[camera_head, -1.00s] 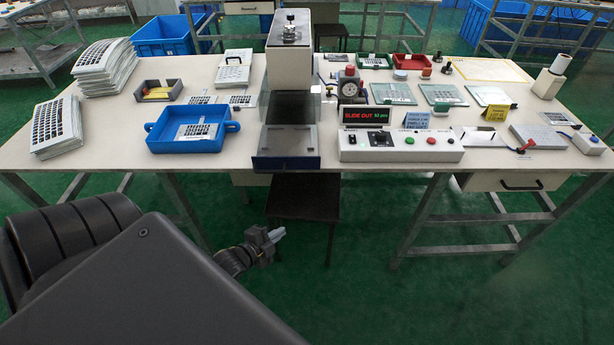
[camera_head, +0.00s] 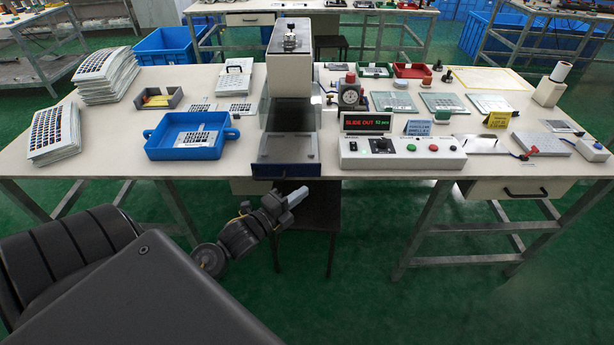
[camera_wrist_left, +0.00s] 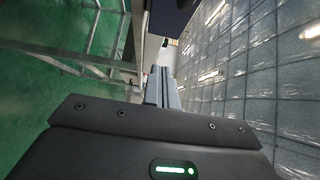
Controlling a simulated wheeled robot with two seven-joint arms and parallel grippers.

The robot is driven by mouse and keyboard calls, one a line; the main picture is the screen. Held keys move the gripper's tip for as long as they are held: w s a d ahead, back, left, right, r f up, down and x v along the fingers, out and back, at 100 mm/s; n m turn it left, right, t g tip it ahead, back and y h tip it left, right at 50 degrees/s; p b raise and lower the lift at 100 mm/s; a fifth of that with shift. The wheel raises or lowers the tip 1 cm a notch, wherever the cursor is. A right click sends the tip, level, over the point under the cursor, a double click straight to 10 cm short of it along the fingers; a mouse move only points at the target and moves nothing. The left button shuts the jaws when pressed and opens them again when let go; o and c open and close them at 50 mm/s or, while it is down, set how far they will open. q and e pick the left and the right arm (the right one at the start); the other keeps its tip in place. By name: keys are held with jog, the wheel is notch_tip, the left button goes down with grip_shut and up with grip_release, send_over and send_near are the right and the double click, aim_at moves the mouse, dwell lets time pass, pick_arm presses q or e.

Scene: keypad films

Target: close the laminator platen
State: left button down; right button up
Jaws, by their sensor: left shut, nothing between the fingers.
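The laminator (camera_head: 290,70) stands at the middle of the table, a tall light-grey housing. Its slide (camera_head: 288,150) is out at the front, a flat grey plate with a dark blue front face. The control box (camera_head: 400,157) to its right has a display (camera_head: 366,122) with red letters reading "SLIDE OUT" and green text. My left gripper (camera_head: 297,197) is shut and empty, below and in front of the slide, just off the table's front edge. Its closed fingers (camera_wrist_left: 162,88) also show in the left wrist view. My right gripper is not in view.
A blue tray (camera_head: 151,151) with a keypad sheet stands left of the slide. Stacks of sheets (camera_head: 55,151) lie at the far left. A dark stool (camera_head: 322,215) stands under the table. Glass plates (camera_head: 442,102) and coloured bins lie at the right.

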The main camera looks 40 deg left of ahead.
aim_at(301, 171)
pick_arm(q)
jog(key=shift+w+a+p, duration=0.2)
jog(key=shift+w+a, duration=0.15)
jog(key=shift+w, duration=0.7)
jog(key=shift+w+a+p, duration=0.15)
jog(key=shift+w+a, duration=0.15)
jog(key=shift+w, duration=0.75)
jog(key=shift+w+a+p, duration=0.2)
jog(key=shift+w+a, duration=0.15)
jog(key=shift+w, duration=0.7)
jog(key=w+a, duration=0.1)
jog(key=w, duration=0.1)
jog(key=w+a+b, duration=0.1)
jog(key=w+a, duration=0.1)
jog(key=shift+f, duration=0.1)
jog(key=shift+s, duration=0.1)
